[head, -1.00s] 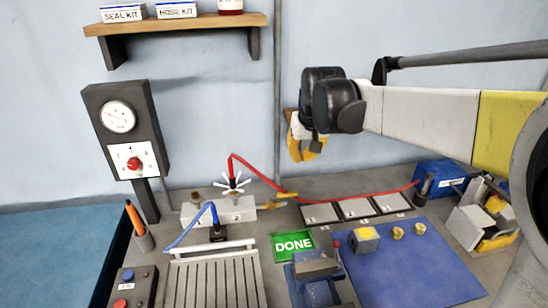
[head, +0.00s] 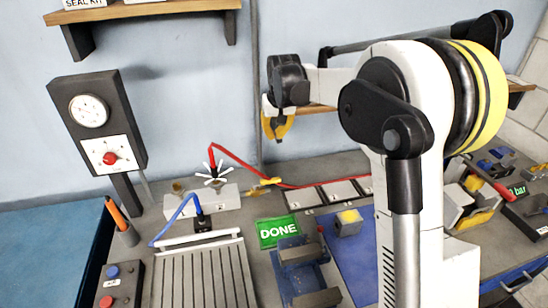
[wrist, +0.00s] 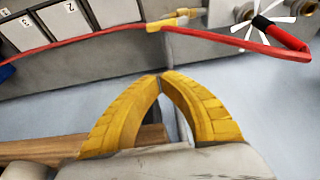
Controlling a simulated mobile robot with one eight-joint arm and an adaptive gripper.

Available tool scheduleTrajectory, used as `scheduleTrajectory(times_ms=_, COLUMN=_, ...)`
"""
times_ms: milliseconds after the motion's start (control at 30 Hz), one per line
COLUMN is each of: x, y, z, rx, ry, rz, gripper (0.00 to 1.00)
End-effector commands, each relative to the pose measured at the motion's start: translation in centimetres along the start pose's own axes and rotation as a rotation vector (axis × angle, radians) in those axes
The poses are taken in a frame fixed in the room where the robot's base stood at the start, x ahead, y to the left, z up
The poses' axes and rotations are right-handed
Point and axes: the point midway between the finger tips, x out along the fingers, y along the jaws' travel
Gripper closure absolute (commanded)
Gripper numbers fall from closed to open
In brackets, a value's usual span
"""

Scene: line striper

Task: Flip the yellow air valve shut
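The yellow air valve (head: 262,187) is a small yellow piece at the right end of the pale valve block (head: 215,201). The valve also shows at the top of the wrist view (wrist: 175,20), beyond my fingertips and apart from them. My gripper (head: 277,139) hangs above and behind the bench, higher than the valve. In the wrist view its two yellow fingers (wrist: 161,77) meet at the tips with nothing between them. The valve is too small to tell its exact lever angle.
A red hose (head: 245,163) arches from a fitting with white burst marks and runs right past the valve. A blue hose (head: 174,218) is at the block's front. A green DONE sign (head: 278,232) and a blue vise (head: 303,266) stand nearby. A gauge panel (head: 97,122) stands left.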

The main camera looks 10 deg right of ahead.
Motion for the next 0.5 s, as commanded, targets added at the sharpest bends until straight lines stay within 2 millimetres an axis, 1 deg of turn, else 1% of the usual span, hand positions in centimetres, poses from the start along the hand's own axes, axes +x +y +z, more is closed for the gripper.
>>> scheduleTrajectory(times_ms=167, x=3.1, y=0.0, z=0.0, rx=0.000, ry=0.000, rz=0.000, gripper=1.00)
scheduleTrajectory(times_ms=500, x=10.7, y=0.0, z=0.1, rx=0.000, ry=0.000, rz=0.000, gripper=1.00)
